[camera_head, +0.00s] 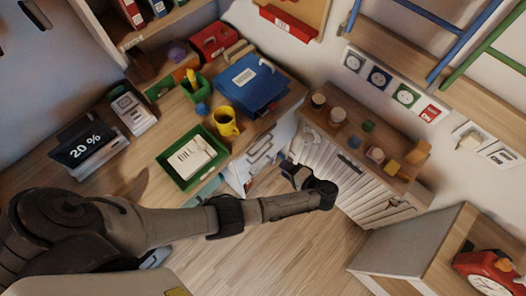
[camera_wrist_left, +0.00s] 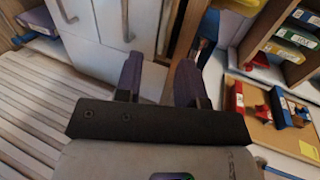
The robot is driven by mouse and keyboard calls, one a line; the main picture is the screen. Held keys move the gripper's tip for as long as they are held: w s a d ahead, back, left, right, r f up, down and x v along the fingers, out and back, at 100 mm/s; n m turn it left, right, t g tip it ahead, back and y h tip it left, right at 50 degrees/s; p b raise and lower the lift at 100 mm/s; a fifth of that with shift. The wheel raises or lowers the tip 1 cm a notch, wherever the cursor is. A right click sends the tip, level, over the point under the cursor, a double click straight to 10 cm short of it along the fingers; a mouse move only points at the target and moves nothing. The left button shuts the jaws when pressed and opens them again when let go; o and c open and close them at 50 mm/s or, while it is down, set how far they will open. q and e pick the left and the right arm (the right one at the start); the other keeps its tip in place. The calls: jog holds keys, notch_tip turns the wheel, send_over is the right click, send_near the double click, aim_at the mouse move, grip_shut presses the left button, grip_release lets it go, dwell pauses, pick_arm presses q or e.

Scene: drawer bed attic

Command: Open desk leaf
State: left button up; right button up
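The wooden desk (camera_head: 60,165) stands at the left in the head view, with a white front with handles (camera_head: 262,152) below its right end. I cannot tell for sure which panel is the desk leaf. My left gripper (camera_head: 287,168) is close to that white front, its fingers pointing at it. In the left wrist view the left gripper (camera_wrist_left: 160,78) has its two dark fingers apart, with a pale panel (camera_wrist_left: 95,45) and a wooden edge behind them. I see nothing held between the fingers. Contact with the front cannot be told. My right gripper is not in view.
On the desk are a green tray (camera_head: 165,172), a yellow mug (camera_head: 225,122), a blue folder (camera_head: 250,84) and a 20 % sign (camera_head: 85,146). A slatted white cabinet (camera_head: 345,185) stands right of my gripper. Wooden floor (camera_head: 270,250) lies clear below.

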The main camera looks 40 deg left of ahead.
aim_at(263, 145)
pick_arm(q)
jog(key=shift+y, duration=0.8)
jog(key=w+b+x, duration=0.1)
jog(key=x, duration=0.3)
jog(key=b+x, duration=0.1)
jog(key=x, duration=0.4)
jog(key=w+f+x, duration=0.1)
jog(key=x, duration=0.4)
jog(key=shift+w+d+b, duration=0.1)
jog(key=shift+w+b, duration=0.2)
jog(key=shift+b, duration=0.1)
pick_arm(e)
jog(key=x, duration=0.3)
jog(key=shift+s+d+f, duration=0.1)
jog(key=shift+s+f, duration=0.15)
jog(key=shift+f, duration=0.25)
pick_arm(q)
grip_shut()
